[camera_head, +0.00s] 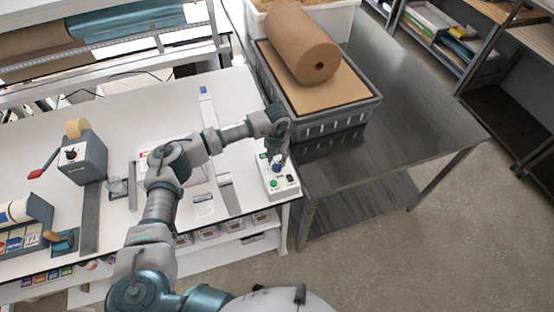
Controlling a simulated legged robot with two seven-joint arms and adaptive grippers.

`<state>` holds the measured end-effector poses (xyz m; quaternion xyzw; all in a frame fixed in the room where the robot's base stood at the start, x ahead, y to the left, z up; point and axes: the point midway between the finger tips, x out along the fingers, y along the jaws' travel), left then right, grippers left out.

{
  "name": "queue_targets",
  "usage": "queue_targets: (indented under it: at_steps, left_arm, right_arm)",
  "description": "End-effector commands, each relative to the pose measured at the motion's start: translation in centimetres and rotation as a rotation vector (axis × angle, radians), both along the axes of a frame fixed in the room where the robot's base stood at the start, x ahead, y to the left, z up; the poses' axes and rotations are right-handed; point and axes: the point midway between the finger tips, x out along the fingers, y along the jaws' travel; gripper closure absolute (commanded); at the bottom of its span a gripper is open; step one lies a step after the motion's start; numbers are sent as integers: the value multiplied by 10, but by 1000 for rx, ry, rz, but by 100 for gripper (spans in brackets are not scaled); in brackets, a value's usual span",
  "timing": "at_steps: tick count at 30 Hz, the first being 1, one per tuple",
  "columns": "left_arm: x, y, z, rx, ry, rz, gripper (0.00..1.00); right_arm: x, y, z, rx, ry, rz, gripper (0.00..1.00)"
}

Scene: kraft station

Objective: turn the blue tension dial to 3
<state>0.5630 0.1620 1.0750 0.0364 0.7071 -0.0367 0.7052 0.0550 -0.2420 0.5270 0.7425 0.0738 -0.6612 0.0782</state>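A white control box (283,189) sits at the right front edge of the white table. It has a green button (274,184), a dark switch (290,178) and a small blue dial (277,168) near its back. My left gripper (276,157) points down over the back of the box, right at the dial, and partly hides it. I cannot tell whether its fingers touch the dial or how far apart they are. The dial's markings are too small to read. My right gripper is not in view.
A metal table (400,120) to the right holds a grey crate (340,120) with a brown paper roll (300,45). On the white table (120,115) stand a grey tape dispenser (82,158) with a red handle and, at far left, another device (22,225).

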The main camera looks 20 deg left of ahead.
Motion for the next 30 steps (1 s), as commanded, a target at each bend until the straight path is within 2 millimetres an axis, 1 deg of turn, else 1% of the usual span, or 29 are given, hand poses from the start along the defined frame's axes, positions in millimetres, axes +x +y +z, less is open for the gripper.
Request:
queue_targets:
  at_steps: [3,6,11,15,16,17,18,20,24,30]
  left_arm:
    - [0,0,-14,0,1,0,62]
    - [0,0,-21,1,2,-1,62]
    - [1,0,-25,0,1,0,62]
    - [1,0,-24,0,1,-1,62]
    - [1,0,-24,0,1,-1,68]
    - [1,0,-24,0,1,-1,75]
    - [1,0,-24,0,1,0,85]
    - [1,0,-24,0,1,0,100]
    - [1,0,-24,-1,1,-1,100]
    - [1,0,-24,-1,1,14,100]
  right_arm:
    - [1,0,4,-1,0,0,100]
    - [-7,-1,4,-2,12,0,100]
    - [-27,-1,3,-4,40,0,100]
    - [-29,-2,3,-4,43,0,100]
    - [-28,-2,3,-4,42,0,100]
    - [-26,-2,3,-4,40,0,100]
    - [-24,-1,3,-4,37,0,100]
    - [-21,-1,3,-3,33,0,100]
    - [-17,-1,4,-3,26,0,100]
    - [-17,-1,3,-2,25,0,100]
